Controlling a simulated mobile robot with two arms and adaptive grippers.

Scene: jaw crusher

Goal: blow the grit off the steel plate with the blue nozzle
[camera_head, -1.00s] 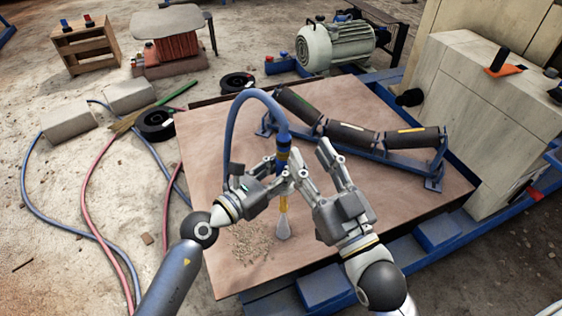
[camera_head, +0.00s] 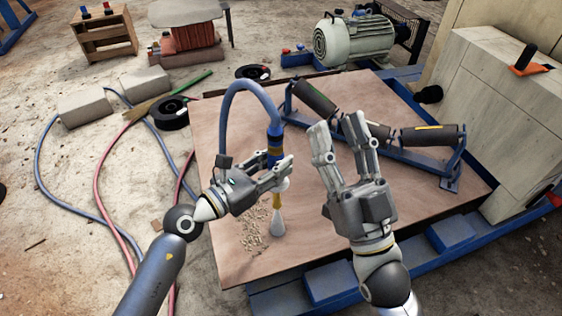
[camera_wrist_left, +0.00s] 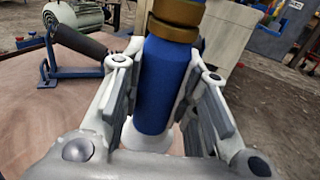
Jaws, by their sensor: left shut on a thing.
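The steel plate (camera_head: 224,258) is a wide brownish sheet in the middle of the head view. A patch of pale grit (camera_head: 255,230) lies near its front left. My left gripper (camera_head: 284,174) is shut on the blue nozzle (camera_head: 275,144), which stands roughly upright with its pale flared tip down beside the grit's right side. I cannot tell whether the tip touches the plate. In the left wrist view the nozzle's blue body (camera_wrist_left: 164,85) sits between the fingers, under brass-coloured rings. My right gripper (camera_head: 342,142) is open and empty above the plate, to the right of the nozzle.
A roller frame (camera_head: 400,152) with dark rollers takes up the plate's back right. A pale block (camera_head: 500,110) stands to the right. Hoses lie on the ground at left.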

